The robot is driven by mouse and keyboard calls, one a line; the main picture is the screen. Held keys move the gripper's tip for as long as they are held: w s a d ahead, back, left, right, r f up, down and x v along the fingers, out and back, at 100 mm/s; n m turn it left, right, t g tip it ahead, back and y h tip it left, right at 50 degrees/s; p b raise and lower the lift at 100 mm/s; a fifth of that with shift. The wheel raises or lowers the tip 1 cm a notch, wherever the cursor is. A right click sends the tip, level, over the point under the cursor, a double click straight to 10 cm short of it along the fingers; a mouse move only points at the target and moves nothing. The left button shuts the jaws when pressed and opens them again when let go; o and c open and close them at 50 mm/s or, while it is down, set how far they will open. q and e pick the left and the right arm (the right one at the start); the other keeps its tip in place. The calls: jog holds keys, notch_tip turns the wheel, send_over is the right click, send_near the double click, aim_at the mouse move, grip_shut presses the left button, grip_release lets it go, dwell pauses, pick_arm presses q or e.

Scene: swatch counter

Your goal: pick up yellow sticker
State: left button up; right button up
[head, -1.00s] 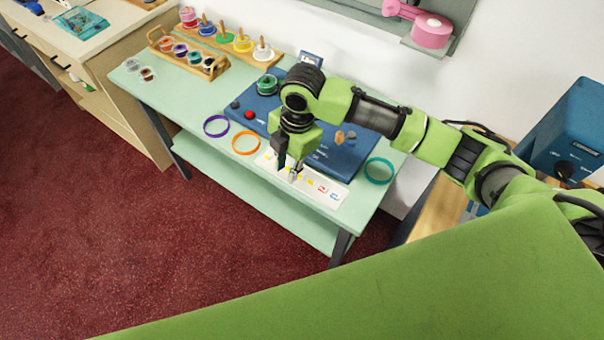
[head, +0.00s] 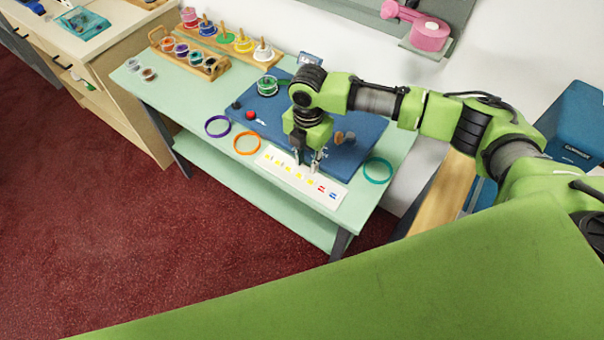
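A white strip (head: 336,201) lies near the front edge of the pale green table, with a row of small yellow stickers (head: 299,175), then red and blue marks at its right end. My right gripper (head: 308,167) points down over the strip's back edge, by the yellow stickers. Its two fingers look apart, and I see nothing between them. The fingers hide part of the strip's back edge, and I cannot tell if the tips touch it. My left gripper is out of view.
A blue board (head: 357,154) lies behind the strip. An orange ring (head: 247,154), a purple ring (head: 217,135) and a teal ring (head: 365,172) lie around it. Wooden racks (head: 222,66) with spools and jars stand at the back left.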

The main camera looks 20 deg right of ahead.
aim_at(304, 174)
jog(key=f, duration=0.1)
jog(key=f+p, duration=0.1)
jog(key=f, duration=0.2)
jog(key=shift+a+p, duration=0.3)
jog(key=shift+a, duration=0.05)
jog(key=shift+w+f, duration=0.1)
jog(key=shift+f, duration=0.55)
grip_shut()
